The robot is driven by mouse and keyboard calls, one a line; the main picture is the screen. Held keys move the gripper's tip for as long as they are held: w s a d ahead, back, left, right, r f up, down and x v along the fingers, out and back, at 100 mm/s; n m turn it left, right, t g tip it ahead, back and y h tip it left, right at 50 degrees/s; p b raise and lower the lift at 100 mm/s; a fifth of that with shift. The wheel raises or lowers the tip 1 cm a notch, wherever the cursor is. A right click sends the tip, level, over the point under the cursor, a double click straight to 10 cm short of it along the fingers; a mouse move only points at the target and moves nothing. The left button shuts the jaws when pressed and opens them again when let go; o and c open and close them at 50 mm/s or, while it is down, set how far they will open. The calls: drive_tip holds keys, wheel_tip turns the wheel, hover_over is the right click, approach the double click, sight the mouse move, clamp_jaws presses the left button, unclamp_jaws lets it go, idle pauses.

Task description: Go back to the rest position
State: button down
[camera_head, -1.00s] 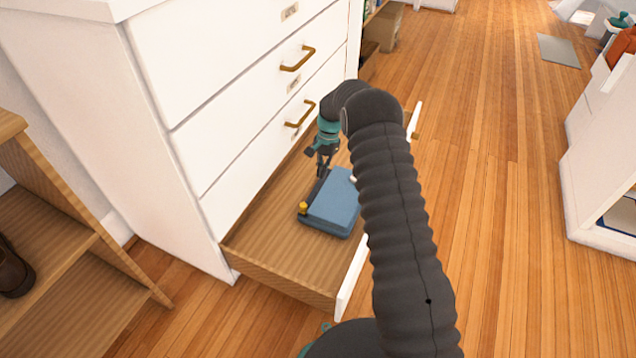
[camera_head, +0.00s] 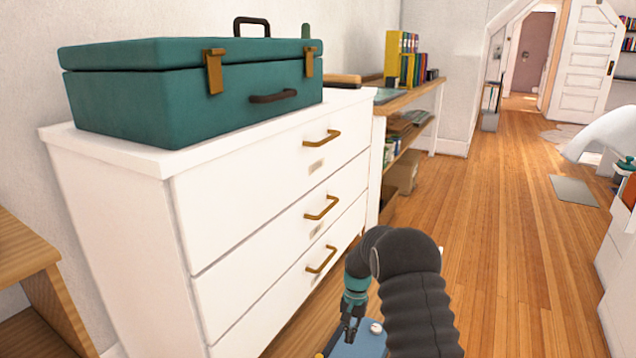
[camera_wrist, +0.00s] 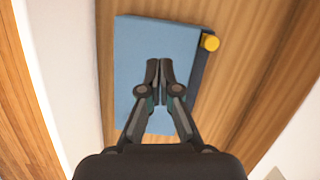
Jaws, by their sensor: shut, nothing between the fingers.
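My gripper (camera_wrist: 160,70) is shut and empty. I cannot tell the exact gap between the fingertips and the blue item. The item has a dark strip with a yellow knob (camera_wrist: 210,42) along one side. In the head view my gripper (camera_head: 350,335) is low, over the blue item (camera_head: 370,345), which is cut off by the bottom edge.
A white dresser (camera_head: 260,190) stands on the left with a teal suitcase (camera_head: 190,95) on top. A wooden shelf (camera_head: 25,255) is at the lower left. A desk (camera_head: 410,95) with books stands behind.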

drive_tip(key=s+d+r+n+t+p, duration=0.2)
drive_tip(key=s+d+r+t, duration=0.1)
drive_tip(key=s+r, duration=1.5)
drive_tip(key=s+d+r+n+t+h+p, duration=0.1)
drive_tip(key=s+d+r+t, duration=0.2)
drive_tip(key=s+r, duration=1.5)
drive_tip(key=shift+s+d+r+n+t+p, duration=0.2)
drive_tip(key=shift+r+n+t+p, duration=0.2)
drive_tip(key=shift+r+t, duration=0.7)
drive_tip(key=shift+f, duration=0.15)
idle(1.0)
